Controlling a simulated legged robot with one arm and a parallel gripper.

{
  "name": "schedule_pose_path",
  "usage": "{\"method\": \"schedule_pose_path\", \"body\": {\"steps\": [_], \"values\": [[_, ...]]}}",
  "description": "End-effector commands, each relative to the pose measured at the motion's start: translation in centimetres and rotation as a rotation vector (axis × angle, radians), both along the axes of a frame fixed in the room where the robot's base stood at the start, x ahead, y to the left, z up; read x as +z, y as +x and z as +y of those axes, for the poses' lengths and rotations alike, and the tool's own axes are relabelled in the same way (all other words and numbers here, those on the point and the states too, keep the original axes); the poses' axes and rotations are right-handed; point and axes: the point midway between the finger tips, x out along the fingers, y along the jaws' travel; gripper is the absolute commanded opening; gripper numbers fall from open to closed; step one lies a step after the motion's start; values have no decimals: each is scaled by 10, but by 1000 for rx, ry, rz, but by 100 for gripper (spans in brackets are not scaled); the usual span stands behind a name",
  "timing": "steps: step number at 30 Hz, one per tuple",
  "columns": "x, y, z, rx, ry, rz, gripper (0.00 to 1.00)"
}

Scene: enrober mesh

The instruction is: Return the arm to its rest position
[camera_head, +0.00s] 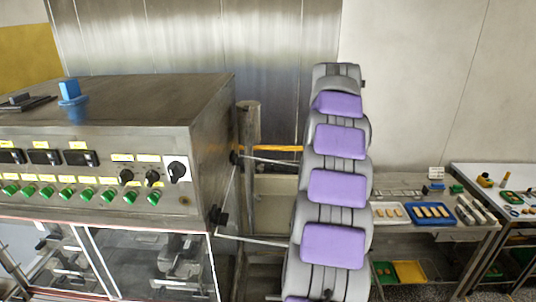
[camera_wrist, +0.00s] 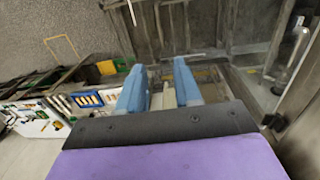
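My arm rises through the middle of the head view as a column of grey segments with purple pads. Its far end is at the top, and my gripper does not show there. In the wrist view my gripper (camera_wrist: 160,68) shows as two blue fingers standing apart with a clear gap. I see nothing held between them; only metal parts of the scene beyond show through the gap.
A steel machine (camera_head: 120,100) with green knobs and a blue-topped item (camera_head: 70,90) stands left of my arm. At right are a steel table (camera_head: 405,228) with a blue tray (camera_head: 449,220) and a white table (camera_head: 490,172). A steel wall (camera_head: 200,45) is behind.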

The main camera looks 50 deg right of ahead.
Motion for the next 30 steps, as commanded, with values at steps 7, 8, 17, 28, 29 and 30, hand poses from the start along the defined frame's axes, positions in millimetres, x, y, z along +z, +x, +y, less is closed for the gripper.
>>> {"method": "schedule_pose_path", "body": {"steps": [7,8,17,28,29,30], "values": [[-1,1,2,4,0,0,34],[-2,3,5,9,2,0,34],[-45,46,105,189,28,9,34],[-131,47,269,457,70,34,34],[-139,45,281,477,73,36,34],[-150,40,298,504,77,40,34]]}}
